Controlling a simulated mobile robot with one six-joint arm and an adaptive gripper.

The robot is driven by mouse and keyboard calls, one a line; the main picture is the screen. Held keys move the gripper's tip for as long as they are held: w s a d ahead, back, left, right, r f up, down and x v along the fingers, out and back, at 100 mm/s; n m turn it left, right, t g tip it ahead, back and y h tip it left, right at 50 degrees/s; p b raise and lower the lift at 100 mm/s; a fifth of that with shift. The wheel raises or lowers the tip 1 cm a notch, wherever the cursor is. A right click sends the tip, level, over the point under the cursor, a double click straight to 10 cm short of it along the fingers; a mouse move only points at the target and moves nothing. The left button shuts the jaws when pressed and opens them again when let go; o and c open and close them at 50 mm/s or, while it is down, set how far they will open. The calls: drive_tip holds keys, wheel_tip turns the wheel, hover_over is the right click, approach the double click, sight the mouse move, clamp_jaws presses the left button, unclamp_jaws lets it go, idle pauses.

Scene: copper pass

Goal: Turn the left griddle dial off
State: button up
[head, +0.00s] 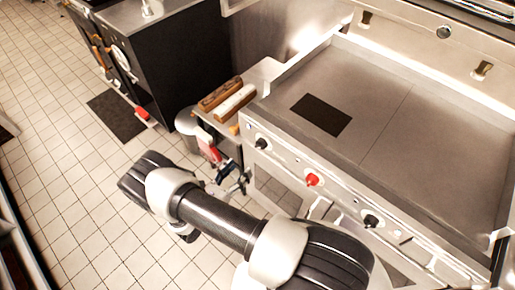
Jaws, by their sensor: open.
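The griddle (385,105) is a wide steel plate on the right of the head view. Its slanted front panel carries a left dial (262,143) that is black, a red dial (312,180) in the middle, and another black dial (371,220) to the right. The exact angle of the left dial's pointer is too small to tell. My gripper (241,184) is open and looks empty. It is in front of the griddle's left end, below and left of the left dial in the picture, apart from it.
A dark rectangular plate (321,115) lies on the griddle's left half. A side shelf (262,73) left of the griddle holds wooden-looking blocks (220,94). A black cabinet (155,60) and dark floor mat (118,115) stand farther left. The tiled floor (60,150) is clear at left.

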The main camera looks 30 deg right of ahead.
sight(261, 145)
drive_tip(key=b+x, duration=0.1)
drive_tip(key=x, duration=1.1)
drive_tip(key=shift+d, duration=0.15)
drive_tip(key=shift+w, duration=0.1)
drive_tip(key=shift+c, duration=0.6)
drive_tip(key=c, duration=0.9)
